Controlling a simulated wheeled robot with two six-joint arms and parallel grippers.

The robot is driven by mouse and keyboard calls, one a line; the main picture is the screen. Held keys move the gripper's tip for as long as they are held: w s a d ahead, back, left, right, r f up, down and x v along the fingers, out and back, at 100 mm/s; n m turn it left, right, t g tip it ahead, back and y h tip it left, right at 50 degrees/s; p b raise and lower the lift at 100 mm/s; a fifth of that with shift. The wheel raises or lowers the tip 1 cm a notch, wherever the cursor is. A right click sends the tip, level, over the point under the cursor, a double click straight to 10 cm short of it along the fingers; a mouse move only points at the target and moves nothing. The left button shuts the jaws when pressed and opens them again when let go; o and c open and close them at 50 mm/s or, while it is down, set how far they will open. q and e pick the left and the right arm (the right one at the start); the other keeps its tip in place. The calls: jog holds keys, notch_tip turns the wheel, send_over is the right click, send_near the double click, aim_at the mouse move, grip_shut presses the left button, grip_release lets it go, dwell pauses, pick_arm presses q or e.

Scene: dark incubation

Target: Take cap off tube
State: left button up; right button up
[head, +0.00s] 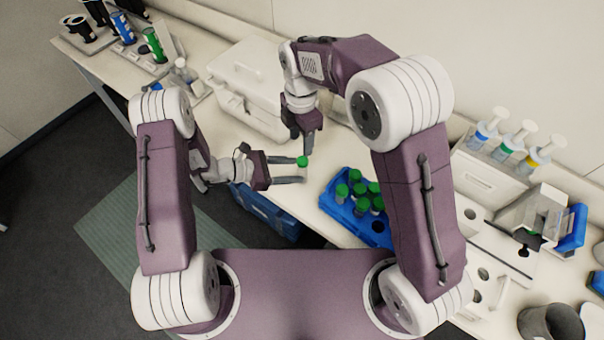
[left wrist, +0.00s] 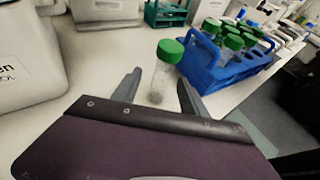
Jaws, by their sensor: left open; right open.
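A clear tube (left wrist: 160,82) with a green cap (head: 303,161) is upright near the bench's front edge, apart from the rack. Its cap also shows in the left wrist view (left wrist: 170,50). My left gripper (head: 303,171) is open and level, its fingers on either side of the tube with gaps visible in the left wrist view. My right gripper (head: 304,147) points down just behind and above the cap; it is open, but its fingers overlap in the head view. I cannot tell whether it touches the cap.
A blue rack (head: 334,211) with several green-capped tubes stands to the right of the tube; it also shows in the left wrist view (left wrist: 206,78). A white case (head: 238,78) stands behind my left gripper. White equipment (head: 495,165) fills the right. Bench between case and rack is mostly clear.

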pick_arm(q)
jog(key=x, duration=0.6)
jog(key=shift+s+d, duration=0.2)
jog(key=shift+d, duration=0.15)
jog(key=shift+w+d+f, duration=0.15)
jog(key=shift+w, duration=0.05)
grip_shut()
dwell(0.8)
